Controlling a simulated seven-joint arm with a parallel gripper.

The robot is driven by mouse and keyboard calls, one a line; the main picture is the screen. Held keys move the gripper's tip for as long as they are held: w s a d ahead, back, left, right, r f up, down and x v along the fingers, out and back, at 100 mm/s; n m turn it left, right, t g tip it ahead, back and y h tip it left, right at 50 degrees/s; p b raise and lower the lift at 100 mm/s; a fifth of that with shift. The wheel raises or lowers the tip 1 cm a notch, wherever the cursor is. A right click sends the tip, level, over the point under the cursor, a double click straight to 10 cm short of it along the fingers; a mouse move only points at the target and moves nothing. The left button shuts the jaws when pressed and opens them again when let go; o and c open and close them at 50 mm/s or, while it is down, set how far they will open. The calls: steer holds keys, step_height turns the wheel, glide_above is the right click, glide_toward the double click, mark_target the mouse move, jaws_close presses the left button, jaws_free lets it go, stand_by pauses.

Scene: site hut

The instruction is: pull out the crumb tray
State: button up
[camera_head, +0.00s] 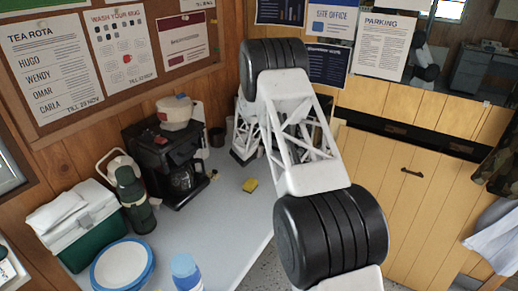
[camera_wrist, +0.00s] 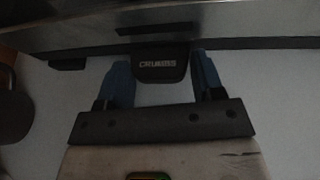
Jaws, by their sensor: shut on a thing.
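The crumb tray shows in the wrist view as a dark tab (camera_wrist: 160,74) marked "CRUMBS". It sits at the lower edge of a dark metal appliance (camera_wrist: 230,22), which fills the top of the picture. My gripper (camera_wrist: 162,66) has its two blue fingers on either side of the tab, shut on it. How far the tray stands out from the appliance I cannot tell. In the head view my arm hides the gripper and the tray.
The counter's middle is clear.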

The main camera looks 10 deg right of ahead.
steer(key=s+a, duration=1.1)
steer(key=shift+s+a, duration=0.15)
steer(key=shift+a, duration=0.05)
steer(key=o, duration=1.3)
steer(key=shift+c, duration=0.2)
steer(key=shift+v, duration=3.9)
steer(key=shift+d+r, duration=0.1)
